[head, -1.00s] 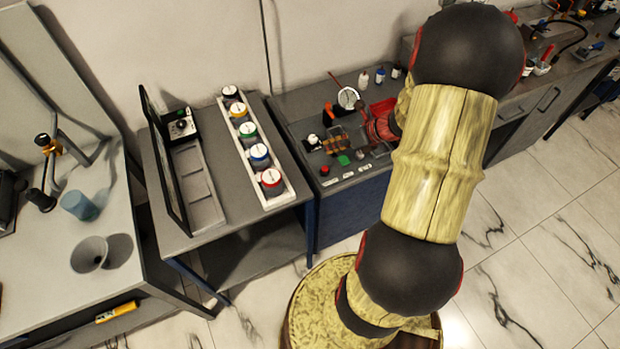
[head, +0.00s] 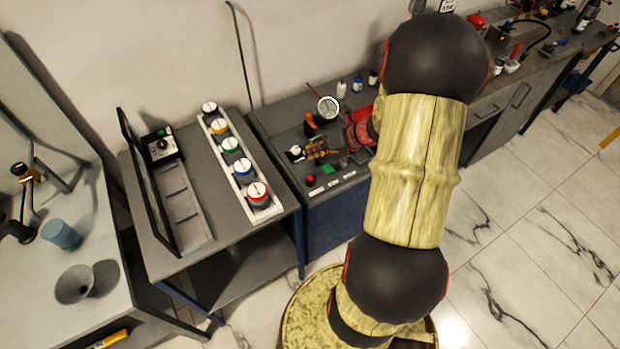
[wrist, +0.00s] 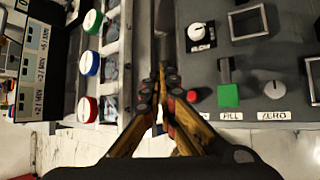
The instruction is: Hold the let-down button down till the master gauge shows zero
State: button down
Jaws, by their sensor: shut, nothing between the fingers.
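A red button (head: 310,179) sits at the front left of the control panel (head: 343,183). In the wrist view the red button (wrist: 192,96) is just right of my fingers; its label is mostly hidden. A green button (wrist: 228,95) labelled FILL is farther right. A round white-faced gauge (head: 328,108) stands at the panel's back; its reading is too small to tell. My gripper (wrist: 161,72) is shut and empty, its tips left of the red button; I cannot tell their height or any contact. In the head view my gripper (head: 316,149) shows over the panel behind the green button.
To the left, a white rack (head: 262,212) of coloured-rimmed gauges stands on a grey table. Small bottles (head: 357,84) stand behind the panel.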

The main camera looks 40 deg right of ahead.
jog(key=b, duration=0.7)
send_over(310, 179)
jog(key=d, duration=0.1)
jog(key=f, duration=0.7)
jog(key=shift+w+d+f, duration=0.1)
jog(key=shift+w+f, duration=0.1)
jog(key=shift+f, duration=0.1)
jog(key=shift+f+b, duration=0.35)
jog(key=shift+f, duration=0.15)
jog(key=shift+f, duration=0.1)
jog(key=shift+f, duration=0.3)
jog(key=shift+f, duration=0.55)
dwell(0.6)
jog(key=shift+r, duration=0.15)
dwell(2.9)
jog(key=shift+r+p, duration=0.85)
jog(key=shift+p, duration=0.05)
